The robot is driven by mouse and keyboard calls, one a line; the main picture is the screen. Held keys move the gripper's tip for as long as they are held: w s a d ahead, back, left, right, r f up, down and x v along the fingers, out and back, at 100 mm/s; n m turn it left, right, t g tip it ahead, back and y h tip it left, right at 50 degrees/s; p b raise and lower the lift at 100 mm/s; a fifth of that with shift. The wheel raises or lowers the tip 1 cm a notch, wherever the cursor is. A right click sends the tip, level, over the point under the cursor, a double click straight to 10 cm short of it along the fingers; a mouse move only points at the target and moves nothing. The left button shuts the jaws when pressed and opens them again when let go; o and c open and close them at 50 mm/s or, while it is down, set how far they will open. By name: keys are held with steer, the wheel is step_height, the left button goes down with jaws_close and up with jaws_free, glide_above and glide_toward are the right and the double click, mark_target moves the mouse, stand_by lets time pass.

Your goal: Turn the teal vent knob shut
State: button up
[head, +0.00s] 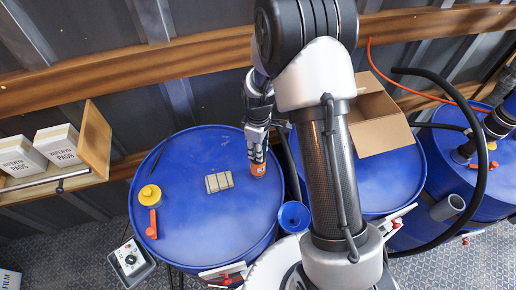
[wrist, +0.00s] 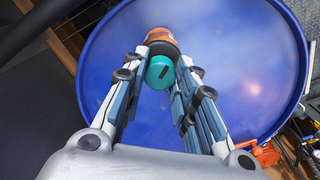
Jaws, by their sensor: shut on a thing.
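The teal vent knob (wrist: 160,72) shows in the wrist view as a round cap with a dark mark on its face. Behind it is an orange fitting with a dark ring (wrist: 160,37). In the head view the orange fitting (head: 257,162) is at the right part of the left blue drum's top (head: 190,215), and the knob is hidden by my fingers. My gripper (head: 257,143) is over the fitting. In the wrist view its fingers (wrist: 162,62) stand on both sides of the knob, shut on it. The exact contact points are unclear.
A tan label (head: 219,182), a yellow cap (head: 150,194) and an orange handle (head: 152,224) are on the drum. A blue funnel (head: 294,216) is at its right edge. A cardboard box (head: 380,120) and black hose (head: 475,170) are farther right. A shelf (head: 95,140) holds white boxes.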

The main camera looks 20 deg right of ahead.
steer(key=m+b, duration=0.1)
steer(key=m, duration=0.3)
steer(key=shift+m, duration=0.3)
steer(key=m, duration=0.4)
steer(key=shift+m, duration=0.3)
steer(key=m+b, duration=0.1)
steer(key=m, duration=0.3)
steer(key=shift+m, duration=2)
steer(key=o, duration=1)
steer(key=shift+o, duration=0.2)
